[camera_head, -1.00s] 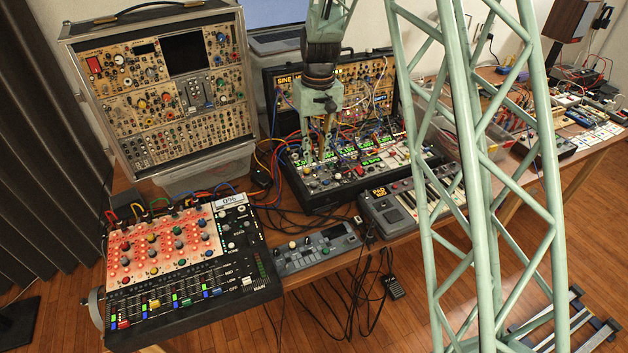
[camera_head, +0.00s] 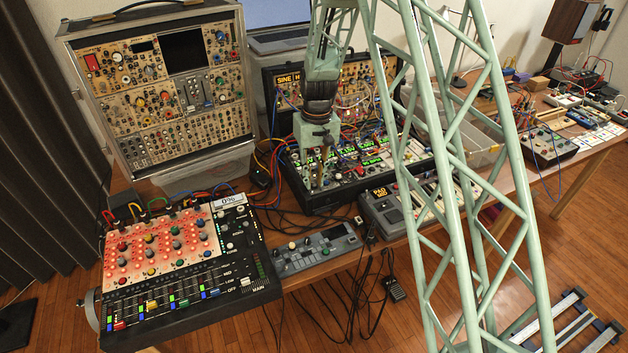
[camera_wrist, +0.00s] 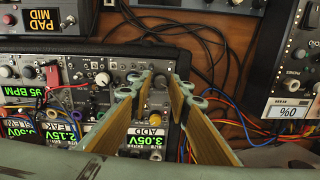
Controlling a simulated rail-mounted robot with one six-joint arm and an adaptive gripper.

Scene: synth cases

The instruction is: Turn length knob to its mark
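The synth case with green displays (camera_head: 352,187) lies on the table, and my gripper (camera_head: 317,184) hangs over its left part, pointing down. In the wrist view my gripper (camera_wrist: 160,80) has its two fingers apart, one on each side of a dark round knob (camera_wrist: 160,82) on the panel. I cannot tell whether the fingers touch it. The 3.05V display (camera_wrist: 148,140) shows between the fingers. No label reading "length" and no mark can be made out, so I cannot tell which knob is the length knob.
A mixer (camera_head: 180,265) with red-lit pads stands at the front left. A small grey unit (camera_head: 318,250) and the PAD MID keyboard (camera_head: 385,212) are in front of the case. An upright synth case (camera_head: 160,90) stands behind left. Patch cables (camera_wrist: 230,110) run near my right finger.

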